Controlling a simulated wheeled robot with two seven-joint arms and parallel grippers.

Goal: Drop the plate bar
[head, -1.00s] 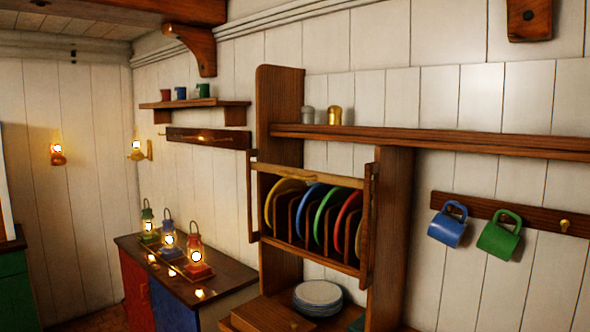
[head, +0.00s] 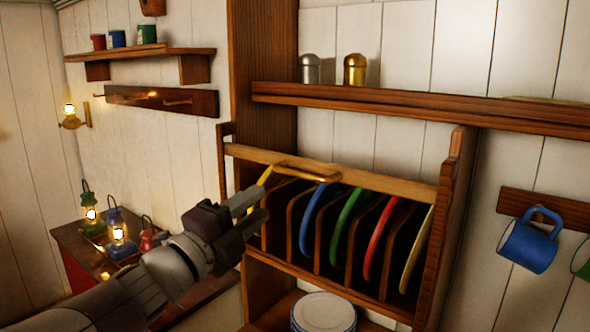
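The plate bar (head: 385,184) is a light wooden rail across the upper front of the wooden plate rack (head: 457,200). A curved brass handle (head: 306,174) is fixed to the bar, left of its middle. My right gripper is out of view.
A shelf (head: 420,108) with a silver and a brass shaker runs above the rack. Stacked plates (head: 323,312) sit below it. A blue mug (head: 530,240) hangs at the right. Lit lanterns (head: 118,232) stand on the cabinet at the left, behind my arm.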

